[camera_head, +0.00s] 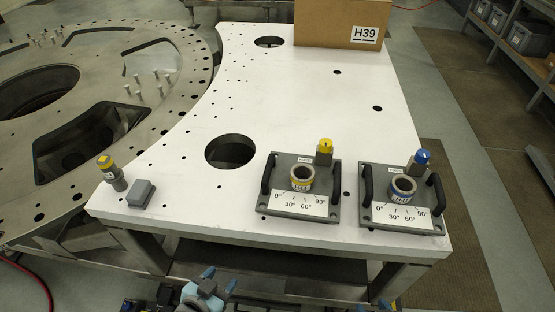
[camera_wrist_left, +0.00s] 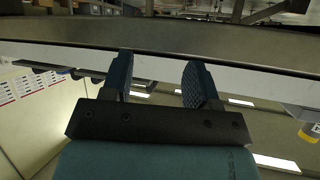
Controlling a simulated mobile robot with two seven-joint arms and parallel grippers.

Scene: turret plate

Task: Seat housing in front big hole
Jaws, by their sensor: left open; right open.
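The front big hole (camera_head: 230,151) is a dark, empty round opening in the white plate (camera_head: 300,100). To its right, two grey square housings with black side handles and angle scales rest on the plate. The nearer-to-hole housing (camera_head: 287,203) has a yellow-banded ring; the other housing (camera_head: 375,216) has a blue-banded ring. My left gripper (camera_head: 219,279) is below the table's front edge, open and empty; its two fingers also show apart in the left wrist view (camera_wrist_left: 160,82). My right gripper (camera_head: 373,306) is at the bottom edge, mostly cut off.
A yellow-topped piece (camera_head: 112,174) and a grey block (camera_head: 141,193) stand at the front left corner. Yellow-topped (camera_head: 324,153) and blue-topped (camera_head: 419,163) pieces stand at the housings' back corners. A cardboard box (camera_head: 325,22) is at the back, near another big hole (camera_head: 269,42).

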